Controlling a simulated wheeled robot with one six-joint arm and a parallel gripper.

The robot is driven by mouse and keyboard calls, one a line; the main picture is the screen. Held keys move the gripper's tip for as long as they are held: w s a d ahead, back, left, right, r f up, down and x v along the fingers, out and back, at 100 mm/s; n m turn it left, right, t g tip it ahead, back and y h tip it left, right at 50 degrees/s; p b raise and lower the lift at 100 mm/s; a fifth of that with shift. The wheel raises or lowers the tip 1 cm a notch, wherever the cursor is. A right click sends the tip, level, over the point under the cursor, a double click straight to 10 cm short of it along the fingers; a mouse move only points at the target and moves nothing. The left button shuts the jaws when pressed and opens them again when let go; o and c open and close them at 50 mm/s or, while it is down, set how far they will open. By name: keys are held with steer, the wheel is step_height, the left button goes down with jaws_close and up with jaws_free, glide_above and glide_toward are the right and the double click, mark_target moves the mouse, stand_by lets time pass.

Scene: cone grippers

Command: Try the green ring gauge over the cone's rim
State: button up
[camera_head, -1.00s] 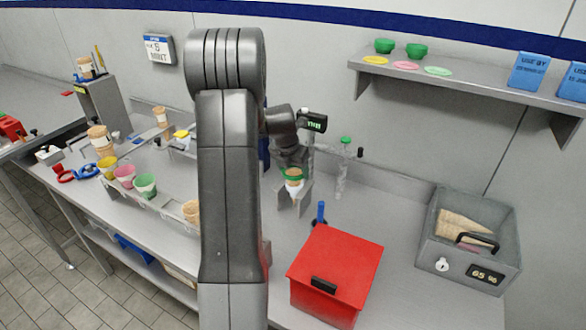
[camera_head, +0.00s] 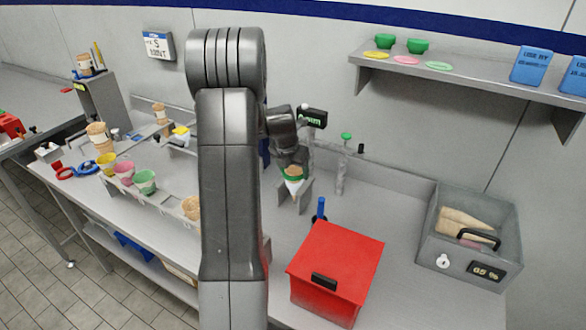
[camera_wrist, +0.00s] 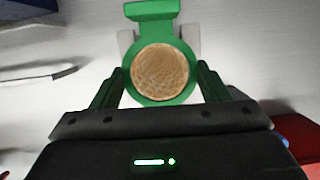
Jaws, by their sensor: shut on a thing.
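The green ring gauge (camera_wrist: 160,100) sits around the top of the cone in the wrist view, with its block-like tab pointing up the picture. The waffle-textured cone (camera_wrist: 160,74) fills most of the ring's opening. In the head view the cone (camera_head: 294,187) is upright in a white sleeve at a grey stand (camera_head: 305,194), with the green ring (camera_head: 293,177) around its upper part and tan showing above it. My gripper (camera_wrist: 160,88) is shut on the ring gauge, its fingers on either side. How snugly the ring fits is unclear.
A red box (camera_head: 337,270) stands in front of the stand. A grey bin with cones (camera_head: 467,235) is at right. A green-topped post (camera_head: 343,165) and a dark display (camera_head: 311,118) are close behind. Coloured cups (camera_head: 145,182) line the left rack.

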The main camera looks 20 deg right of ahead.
steer(key=shift+f, duration=0.5)
stand_by(0.3)
steer(key=o, duration=1.1)
steer(key=shift+r, duration=0.1)
steer(key=b+v, duration=0.2)
steer(key=v, duration=1.1)
steer(key=shift+s+a+r, duration=0.1)
steer(key=shift+r, duration=0.2)
